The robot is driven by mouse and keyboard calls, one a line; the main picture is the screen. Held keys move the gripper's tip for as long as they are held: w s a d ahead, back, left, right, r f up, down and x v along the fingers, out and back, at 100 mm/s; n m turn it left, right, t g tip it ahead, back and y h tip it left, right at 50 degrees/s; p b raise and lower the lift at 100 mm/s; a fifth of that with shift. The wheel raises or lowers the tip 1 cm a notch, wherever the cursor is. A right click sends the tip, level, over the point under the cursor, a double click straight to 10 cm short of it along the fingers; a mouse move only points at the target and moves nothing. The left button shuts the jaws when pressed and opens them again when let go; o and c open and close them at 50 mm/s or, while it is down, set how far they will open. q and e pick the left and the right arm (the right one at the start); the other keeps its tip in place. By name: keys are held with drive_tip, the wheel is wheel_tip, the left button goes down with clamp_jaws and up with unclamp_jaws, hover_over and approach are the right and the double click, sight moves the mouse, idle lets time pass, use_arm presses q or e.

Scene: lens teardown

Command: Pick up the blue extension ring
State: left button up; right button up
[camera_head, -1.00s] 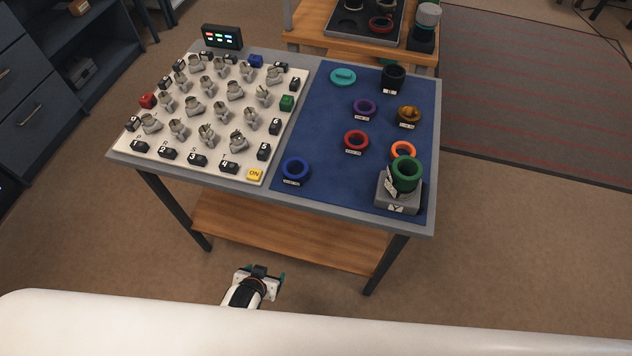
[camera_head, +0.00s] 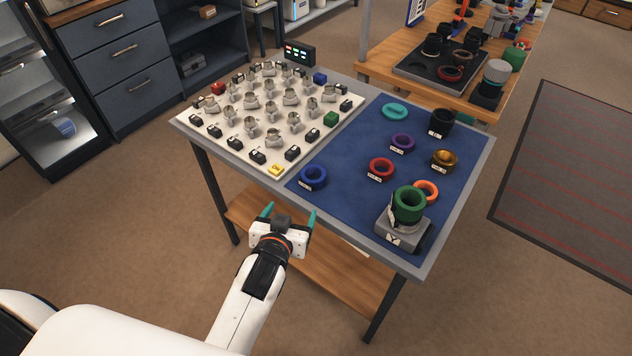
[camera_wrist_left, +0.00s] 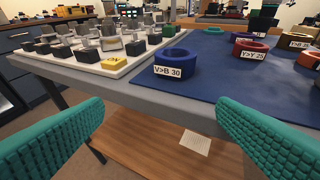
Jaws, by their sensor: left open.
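The blue extension ring (camera_head: 313,177) stands on the blue mat (camera_head: 345,187) near the table's front edge, beside the yellow ON block. In the left wrist view the blue ring (camera_wrist_left: 178,62) carries a label reading "V>B 30" and sits ahead, between my two teal fingers. My left gripper (camera_head: 290,213) is open and empty. It is in front of the table edge, apart from the ring and on its near side. My right gripper is not in view.
A white board (camera_head: 240,150) with several metal pieces and labelled blocks fills the table's left half. Red (camera_head: 381,169), purple (camera_head: 402,143) and orange (camera_head: 426,191) rings share the mat. A green ring (camera_head: 409,203) sits on a grey stand (camera_head: 402,235) at the right front.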

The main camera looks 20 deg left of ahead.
sight(316, 167)
use_arm(q)
drive_tip(key=w, duration=0.3)
drive_tip(key=w+d+t, duration=0.1)
drive_tip(key=w, duration=0.3)
drive_tip(key=w+t, duration=0.1)
drive_tip(key=w, duration=0.2)
drive_tip(key=shift+w+d+r, duration=0.2)
drive_tip(key=shift+d+r, duration=0.05)
drive_tip(key=shift+r, duration=0.1)
drive_tip(key=x, duration=0.4)
drive_tip(key=shift+w+f, duration=0.25)
drive_tip(key=shift+f, duration=0.1)
drive_tip(key=c, duration=1.1)
